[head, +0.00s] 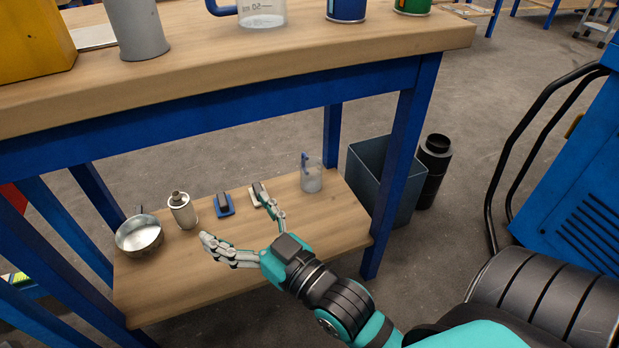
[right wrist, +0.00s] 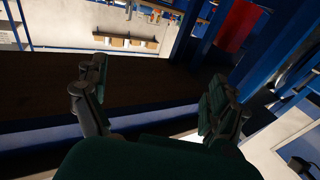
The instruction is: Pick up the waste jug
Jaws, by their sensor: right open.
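Two clear jugs with blue handles show in the head view. One jug (head: 311,178) stands upright on the lower wooden shelf; a larger jug (head: 262,14) with a marked scale stands on the bench top, cut off by the upper edge. No label tells which is the waste jug. My right gripper (head: 232,215) is open and empty over the lower shelf, to the left of the lower jug and apart from it. Its spread fingers also show in the right wrist view (right wrist: 155,88), with no jug between them. My left gripper is not in view.
The lower shelf (head: 190,290) also holds a metal pan (head: 139,236), a metal can (head: 182,211) and a small blue item (head: 224,204). A blue bench leg (head: 400,150) and a grey bin (head: 384,180) stand right of the lower jug. The shelf's front is clear.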

